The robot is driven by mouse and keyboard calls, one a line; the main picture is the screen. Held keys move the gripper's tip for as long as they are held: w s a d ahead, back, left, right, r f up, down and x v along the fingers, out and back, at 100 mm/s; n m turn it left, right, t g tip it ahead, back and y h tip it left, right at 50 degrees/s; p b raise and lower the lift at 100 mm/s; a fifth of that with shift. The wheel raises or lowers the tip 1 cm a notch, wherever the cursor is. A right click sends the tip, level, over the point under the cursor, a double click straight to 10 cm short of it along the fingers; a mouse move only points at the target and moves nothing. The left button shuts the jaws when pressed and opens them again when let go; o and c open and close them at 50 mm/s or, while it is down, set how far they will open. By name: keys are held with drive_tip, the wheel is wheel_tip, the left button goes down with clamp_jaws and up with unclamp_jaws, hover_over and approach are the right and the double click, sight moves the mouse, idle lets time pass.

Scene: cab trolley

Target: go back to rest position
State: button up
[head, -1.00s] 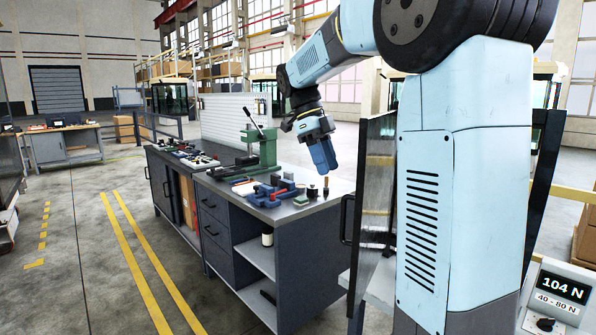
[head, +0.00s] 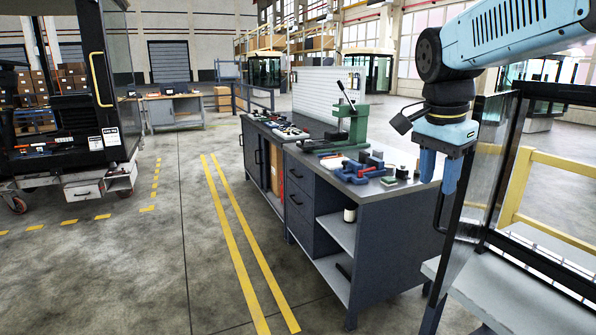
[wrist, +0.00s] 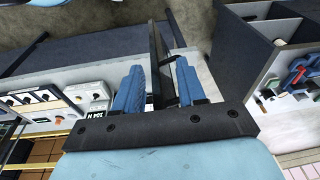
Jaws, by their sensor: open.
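My gripper (head: 437,178) hangs at the right of the head view with its two blue fingers pointing down. It is open and empty, beside the right end of the workbench (head: 375,235) and near the dark-framed glass panel (head: 470,215). In the wrist view, the fingers of my gripper (wrist: 160,88) stand apart. A dark upright edge shows between them, and I cannot tell how far beyond them it lies.
A green press (head: 350,125) and a blue vise (head: 362,165) stand on the workbench. A yellow rail (head: 550,160) is at the right. A dark cab (head: 75,120) stands at the left. The floor with yellow lines is clear. Small panels with dials (wrist: 75,92) show in the wrist view.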

drive_tip(key=s+a+f+n+t+y, duration=0.1)
drive_tip(key=s+f+n+t, duration=0.3)
drive_tip(key=n, duration=0.8)
drive_tip(key=s+f, duration=0.2)
drive_tip(key=s, duration=0.2)
drive_tip(key=shift+s+a+n+y, duration=0.3)
drive_tip(key=shift+s+a, duration=0.1)
drive_tip(key=shift+f, duration=0.1)
